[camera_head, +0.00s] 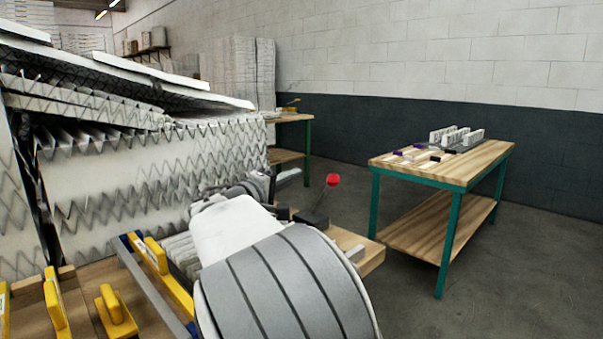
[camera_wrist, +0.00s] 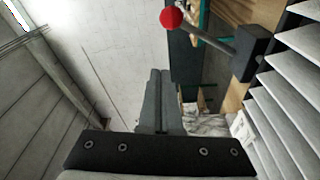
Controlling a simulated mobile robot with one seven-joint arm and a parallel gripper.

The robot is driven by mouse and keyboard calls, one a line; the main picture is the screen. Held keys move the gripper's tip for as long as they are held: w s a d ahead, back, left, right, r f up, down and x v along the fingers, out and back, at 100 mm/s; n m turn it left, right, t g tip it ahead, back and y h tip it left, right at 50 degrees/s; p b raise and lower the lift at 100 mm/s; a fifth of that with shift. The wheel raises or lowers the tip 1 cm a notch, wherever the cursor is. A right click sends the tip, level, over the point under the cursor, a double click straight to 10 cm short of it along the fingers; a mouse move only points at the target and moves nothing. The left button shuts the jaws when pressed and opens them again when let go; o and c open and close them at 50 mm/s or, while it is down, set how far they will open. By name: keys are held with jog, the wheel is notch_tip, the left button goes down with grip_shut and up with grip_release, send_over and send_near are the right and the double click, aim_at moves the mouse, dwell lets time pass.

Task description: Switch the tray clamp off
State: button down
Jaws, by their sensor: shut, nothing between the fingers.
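The tray clamp's lever has a red ball knob (camera_head: 333,180) on a grey rod. It rises at a slant to the right from a black block (camera_head: 310,219) on the wooden bench edge. In the wrist view, the red knob (camera_wrist: 171,18) is at the top and the black block (camera_wrist: 250,52) at the upper right. My gripper (camera_wrist: 160,72) is shut and empty, its fingertips below the knob in that picture and apart from it. In the head view, my gripper (camera_head: 290,175) is left of the knob, partly hidden behind my arm.
Stacked pleated filters (camera_head: 150,170) fill the left. Yellow brackets (camera_head: 116,312) stand on the near bench. A green-legged table (camera_head: 470,165) with small items stands at the right. Open floor lies between the benches. In the wrist view, pleated filter edges (camera_wrist: 290,100) line the right side.

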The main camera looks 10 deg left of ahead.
jog(key=v, duration=0.6)
jog(key=shift+p, duration=0.3)
jog(key=shift+s+f, duration=0.15)
jog(key=s+d+f+m+g, duration=0.2)
jog(key=s+d+g, duration=0.1)
jog(key=d, duration=0.6)
jog(key=s+d+f+m+g, duration=0.2)
jog(key=d+g, duration=0.1)
jog(key=d, duration=0.7)
jog(key=s+d+f+m+g, duration=0.2)
jog(key=s+d+g, duration=0.15)
jog(key=d, duration=0.55)
jog(key=s+d+f+m+g+y, duration=0.1)
jog(key=s+d+f+m+y, duration=0.1)
jog(key=s, duration=0.6)
jog(key=s+d+f+m+y, duration=0.1)
jog(key=s+f+y, duration=0.15)
jog(key=s, duration=0.45)
jog(key=s+d+f+m+g+y, duration=0.1)
jog(key=s+d+f+m+y, duration=0.15)
jog(key=s, duration=0.55)
notch_tip(320, 180, up, 22)
jog(key=a+p, duration=0.1)
jog(key=p, duration=2)
jog(key=shift+s+f, duration=0.2)
jog(key=shift+s, duration=0.05)
